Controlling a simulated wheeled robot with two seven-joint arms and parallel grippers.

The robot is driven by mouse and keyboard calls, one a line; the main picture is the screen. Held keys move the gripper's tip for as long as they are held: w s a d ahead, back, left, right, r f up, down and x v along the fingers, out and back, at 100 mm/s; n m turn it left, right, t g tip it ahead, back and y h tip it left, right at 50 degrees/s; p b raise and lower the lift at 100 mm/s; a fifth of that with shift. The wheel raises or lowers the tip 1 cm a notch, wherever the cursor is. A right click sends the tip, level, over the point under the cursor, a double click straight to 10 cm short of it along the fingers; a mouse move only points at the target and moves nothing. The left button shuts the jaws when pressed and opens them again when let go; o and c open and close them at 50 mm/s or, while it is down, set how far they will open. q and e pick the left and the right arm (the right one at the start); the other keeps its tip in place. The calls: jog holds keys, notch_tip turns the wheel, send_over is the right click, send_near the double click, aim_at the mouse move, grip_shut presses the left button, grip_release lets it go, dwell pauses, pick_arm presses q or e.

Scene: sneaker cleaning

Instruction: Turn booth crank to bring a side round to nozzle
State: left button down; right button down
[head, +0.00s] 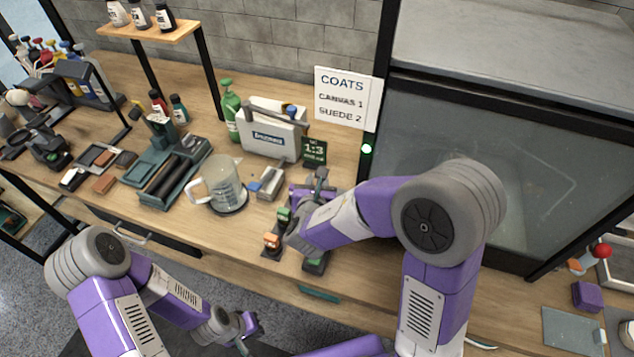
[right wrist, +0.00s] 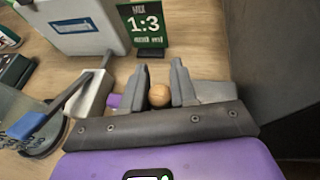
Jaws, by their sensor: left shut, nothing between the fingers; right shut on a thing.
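The spray booth (head: 480,150) is a dark-framed glass case at the right of the head view. My right gripper (head: 318,182) is just left of the booth's front post, low over the bench. In the right wrist view, my right gripper (right wrist: 158,88) is shut on a round tan knob (right wrist: 159,96). The rest of the crank is hidden, so I cannot tell its angle. My left gripper (head: 242,328) is shut and empty, low in front of the bench. The nozzle and the shoe cannot be made out behind the glass.
A green 1:3 sign (head: 314,151), a grey block-like tool (head: 271,182) and a glass pitcher (head: 222,185) stand close to my right gripper. A white COATS sign (head: 346,98) is behind. A purple block (head: 587,296) lies at the far right.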

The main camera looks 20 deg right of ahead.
jog(key=shift+w+d+m+h, duration=0.15)
jog(key=shift+d+m+h, duration=0.1)
jog(key=shift+m+h, duration=0.35)
jog(key=c, duration=1)
grip_release()
jog(key=p+v, duration=0.1)
jog(key=v, duration=0.6)
jog(key=shift+a+r, duration=0.15)
jog(key=shift+r, duration=0.1)
jog(key=shift+p, duration=0.35)
